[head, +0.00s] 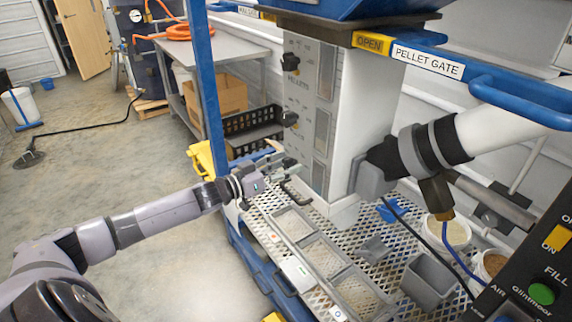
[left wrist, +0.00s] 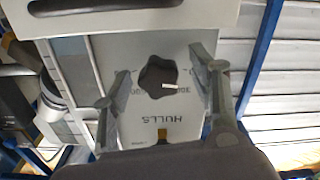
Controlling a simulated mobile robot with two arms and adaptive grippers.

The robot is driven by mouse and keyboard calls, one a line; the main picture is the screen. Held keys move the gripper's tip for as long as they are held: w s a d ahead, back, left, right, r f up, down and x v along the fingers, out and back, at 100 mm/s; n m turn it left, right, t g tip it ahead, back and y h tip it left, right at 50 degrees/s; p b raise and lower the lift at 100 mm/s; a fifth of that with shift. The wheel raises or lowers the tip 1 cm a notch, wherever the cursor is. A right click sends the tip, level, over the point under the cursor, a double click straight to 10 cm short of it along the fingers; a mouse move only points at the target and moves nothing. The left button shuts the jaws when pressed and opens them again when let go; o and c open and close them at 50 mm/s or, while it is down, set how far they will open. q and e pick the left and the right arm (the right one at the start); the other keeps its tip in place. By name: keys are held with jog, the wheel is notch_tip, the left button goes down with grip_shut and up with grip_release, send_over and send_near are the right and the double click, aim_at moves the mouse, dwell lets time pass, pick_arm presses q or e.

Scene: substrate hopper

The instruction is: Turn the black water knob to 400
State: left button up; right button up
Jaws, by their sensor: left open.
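The dispenser panel (head: 308,150) carries black knobs: an upper one (head: 290,62) and a middle one (head: 289,118). In the head view I cannot make out which knob is labelled water. My left gripper (head: 288,168) is at the panel's lower front. In the left wrist view a black lobed knob (left wrist: 158,77) sits between the fingers of my left gripper (left wrist: 158,90), which are apart and not visibly touching it. Its white pointer mark points to the right of the picture. The nearby label reads HULLS; the dial numbers are hard to read. My right gripper is not in view.
A perforated metal deck (head: 285,192) with several grey trays lies below the panel. A blue post (head: 208,90) stands left of it. A pellet gate handle (head: 520,95) and white pipe (head: 500,130) are at right. The floor at left is mostly free.

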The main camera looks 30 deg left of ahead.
pick_arm(q)
jog(key=shift+w, duration=0.15)
jog(key=shift+c, duration=0.5)
jog(key=c, duration=1.1)
jog(key=shift+o, duration=0.2)
jog(key=shift+m, duration=0.3)
jog(key=m, duration=0.2)
jog(key=shift+m, duration=0.4)
jog(key=m, duration=0.4)
jog(key=shift+d+m, duration=0.1)
jog(key=shift+m, duration=0.2)
jog(key=m, duration=0.3)
jog(key=shift+m, duration=0.3)
jog(key=shift+m+b, duration=0.6)
jog(key=shift+m, duration=1.5)
